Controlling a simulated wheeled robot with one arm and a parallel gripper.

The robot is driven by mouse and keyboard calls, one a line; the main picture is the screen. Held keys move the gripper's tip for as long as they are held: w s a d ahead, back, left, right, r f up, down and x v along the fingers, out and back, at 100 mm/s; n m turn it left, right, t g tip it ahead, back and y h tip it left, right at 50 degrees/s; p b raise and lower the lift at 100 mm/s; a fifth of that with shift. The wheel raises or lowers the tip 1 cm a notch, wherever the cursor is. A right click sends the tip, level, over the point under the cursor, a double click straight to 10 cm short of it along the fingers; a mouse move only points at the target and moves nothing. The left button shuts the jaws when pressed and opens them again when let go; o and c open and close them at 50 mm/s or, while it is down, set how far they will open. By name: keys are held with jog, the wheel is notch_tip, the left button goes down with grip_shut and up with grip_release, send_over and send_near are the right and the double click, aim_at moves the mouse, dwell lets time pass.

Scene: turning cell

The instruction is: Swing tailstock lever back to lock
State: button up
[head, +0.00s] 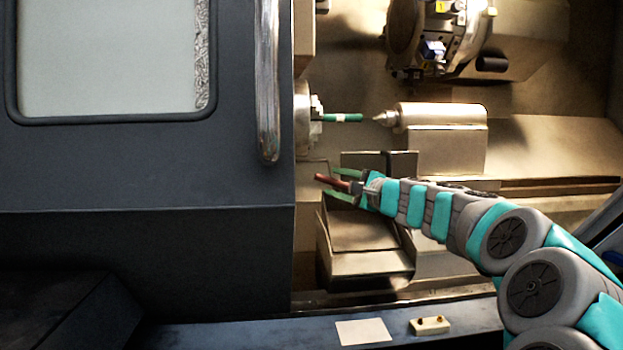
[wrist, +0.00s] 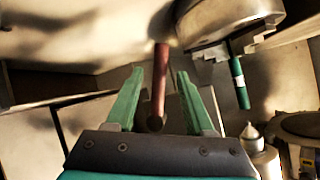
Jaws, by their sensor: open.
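A reddish-brown rod, apparently the lever's handle (head: 325,180), shows at the tip of my gripper (head: 337,183) in the head view. In the wrist view the handle (wrist: 160,80) runs between the two green fingers of my gripper (wrist: 160,73), its round end towards the camera. The fingers are open, with a visible gap on each side of the handle. The handle's far end and its pivot are not clear. The tailstock (head: 442,115) stands behind my arm, its pointed centre facing left.
A green workpiece (head: 342,117) sticks out of the chuck (head: 302,115), above my gripper; its end is near the tailstock centre. The tool turret (head: 435,35) is above. The dark door (head: 150,165) with its handle (head: 268,80) bounds the opening on the left.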

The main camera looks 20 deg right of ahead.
aim_at(331, 182)
jog(key=x, duration=0.5)
jog(key=shift+f, duration=0.1)
jog(key=shift+x, duration=0.8)
jog(key=shift+a, duration=0.1)
grip_shut()
dwell(0.6)
